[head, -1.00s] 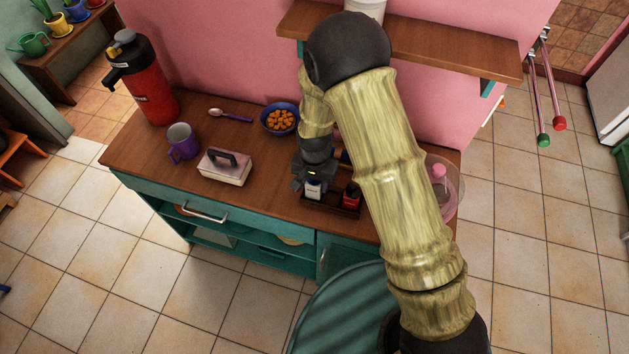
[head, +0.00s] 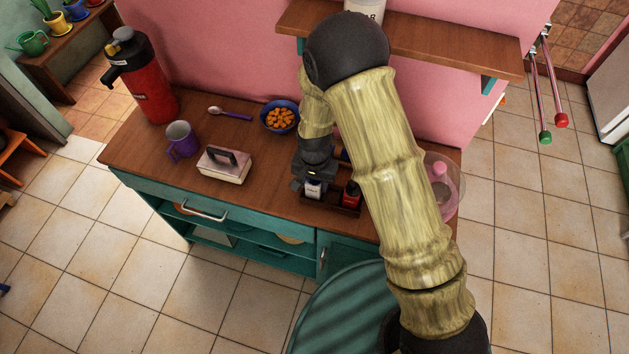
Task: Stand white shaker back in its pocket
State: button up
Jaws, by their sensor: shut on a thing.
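The white shaker (head: 314,188) is upright at the front left end of a dark caddy (head: 343,207) on the wooden counter. My gripper (head: 311,179) points down from above and is shut on the shaker's upper part. The shaker's top is hidden by the gripper. I cannot tell whether its base is inside the pocket or just above it. A red shaker (head: 351,195) stands in the caddy to the right. My arm covers the back and right of the caddy.
A butter dish (head: 224,166), a purple mug (head: 183,142), a blue bowl (head: 280,118) of orange pieces and a red flask (head: 146,85) stand to the left. A clear pink-topped container (head: 441,185) is right of my arm. A wooden shelf (head: 455,52) hangs above.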

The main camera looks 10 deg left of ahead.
jog(key=shift+f, duration=0.35)
jog(key=o, duration=1.2)
jog(key=shift+c, duration=0.2)
jog(key=shift+r, duration=0.15)
notch_tip(320, 180, up, 17)
jog(key=b, duration=0.3)
jog(key=shift+r, duration=0.1)
jog(key=s+d+r+t, duration=0.1)
jog(key=s+d, duration=0.2)
jog(key=d, duration=0.9)
jog(key=s+d+r+n+t, duration=0.1)
jog(key=s+d, duration=0.3)
jog(key=d, duration=0.9)
jog(key=shift+d+r+t, duration=0.15)
jog(key=shift+d+t, duration=0.15)
